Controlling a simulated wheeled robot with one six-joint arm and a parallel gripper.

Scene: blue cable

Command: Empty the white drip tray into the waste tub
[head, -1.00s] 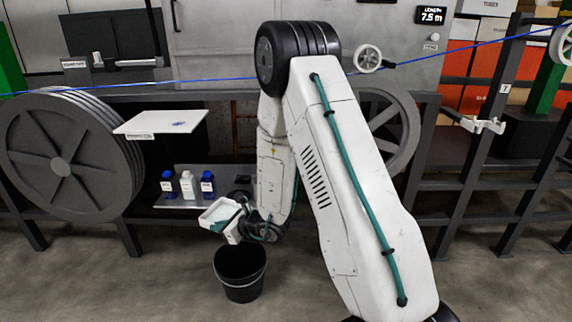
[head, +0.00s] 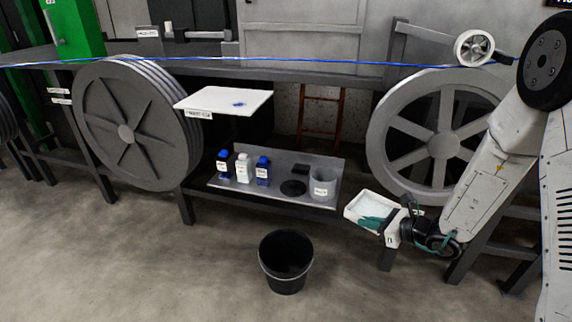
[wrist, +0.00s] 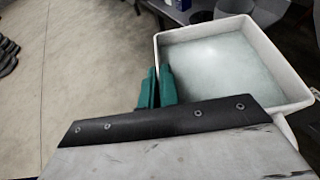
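The white drip tray (head: 359,201) is held level or nearly so at the right of the head view, above the floor and in front of the lower shelf. In the wrist view the drip tray (wrist: 163,55) holds pale greenish liquid (wrist: 215,65). My gripper (head: 374,222) is shut on the tray's near side; its teal fingers also show in the wrist view (wrist: 157,90). The exact grip contact is partly hidden. A black open tub (head: 286,264) stands on the floor, lower left of the tray and apart from it.
A lower shelf (head: 225,190) carries blue and white bottles (head: 243,167), a black disc (head: 293,188) and a grey labelled pot (head: 323,184). A white panel (head: 222,103) juts out above. Large reels (head: 137,126) and a blue cable (head: 300,61) are behind. Floor around the tub is clear.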

